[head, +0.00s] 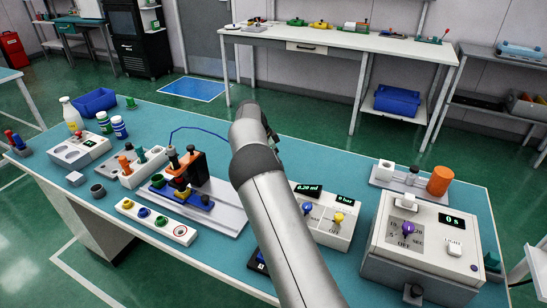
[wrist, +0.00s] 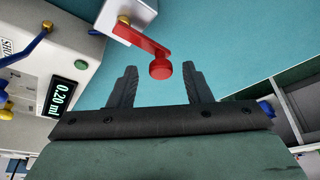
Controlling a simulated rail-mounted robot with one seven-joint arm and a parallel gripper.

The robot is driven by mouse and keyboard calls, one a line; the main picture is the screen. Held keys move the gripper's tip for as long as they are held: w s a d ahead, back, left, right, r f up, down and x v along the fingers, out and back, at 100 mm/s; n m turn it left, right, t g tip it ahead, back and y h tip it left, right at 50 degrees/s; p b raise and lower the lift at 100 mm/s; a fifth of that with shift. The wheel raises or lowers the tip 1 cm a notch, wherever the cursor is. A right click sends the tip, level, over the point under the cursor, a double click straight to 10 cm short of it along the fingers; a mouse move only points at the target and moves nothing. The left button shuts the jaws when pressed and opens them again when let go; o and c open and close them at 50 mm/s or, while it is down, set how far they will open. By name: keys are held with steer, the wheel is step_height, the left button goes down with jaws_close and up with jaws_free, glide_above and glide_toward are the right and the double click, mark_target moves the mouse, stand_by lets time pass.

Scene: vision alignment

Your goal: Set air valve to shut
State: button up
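The air valve shows in the wrist view as a red lever (wrist: 140,38) with a round red knob (wrist: 160,69). The lever pivots on a brass fitting on a pale grey block (wrist: 128,15) at the top edge. My gripper (wrist: 160,77) is open, with its two dark fingers apart. The knob appears between the fingertips with a gap on each side; whether it is at their depth I cannot tell. In the head view my arm hides my gripper and the valve.
The dispenser with a 0.20 ml display (wrist: 64,92) stands left of my gripper in the wrist view. In the head view a timer box (head: 424,244) is right of my arm, and a black-and-orange fixture (head: 186,167) is left of it. Bare blue bench (wrist: 230,60) lies right of the lever.

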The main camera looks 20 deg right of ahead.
steer(key=p+v, duration=0.1)
steer(key=v, duration=1.6)
steer(key=shift+r, duration=0.3)
steer(key=s+d+r+n+y, duration=0.2)
steer(key=s+d+n, duration=0.1)
steer(key=s, duration=0.5)
steer(key=s+d+r+n+y, duration=0.2)
steer(key=s+n, duration=0.1)
steer(key=s, duration=0.5)
steer(key=s+a+f+n, duration=0.1)
steer(key=s+f+n, duration=0.2)
steer(key=s, duration=0.7)
steer(key=s+a+f+n, duration=0.2)
steer(key=s+f+n, duration=0.2)
steer(key=s, duration=0.7)
steer(key=s+a+f+n, duration=0.2)
steer(key=s+f+n, duration=0.1)
steer(key=s, duration=0.7)
steer(key=shift+s+f+n+y, duration=0.15)
steer(key=shift+s+n+y, duration=0.15)
steer(key=shift+n, duration=0.4)
steer(key=shift+a, duration=0.1)
